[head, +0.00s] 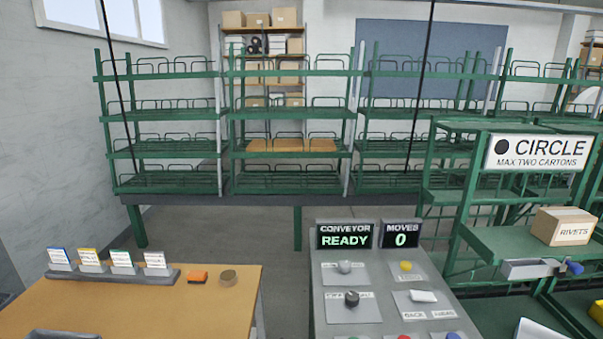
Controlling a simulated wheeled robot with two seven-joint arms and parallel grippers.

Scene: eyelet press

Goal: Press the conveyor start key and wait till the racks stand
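The grey control panel (335,290) stands at the bottom centre. Its displays read CONVEYOR READY (345,236) and MOVES 0 (401,234). The panel carries a grey knob (344,267), a black knob (352,298), a yellow button (405,266) and a white switch (423,296). Green, red (405,337) and blue (452,336) keys are cut off by the bottom edge. I cannot read which one is the start key. The green racks (290,188) stand in a row behind; one shelf holds orange-brown trays (290,145). Neither gripper shows.
A wooden table (130,302) at left holds a card holder (112,273), an orange block (197,276) and a small round brown thing (228,278). At right, a green shelf with a CIRCLE sign (538,152) holds a RIVETS carton (563,226). Floor shows between table and panel.

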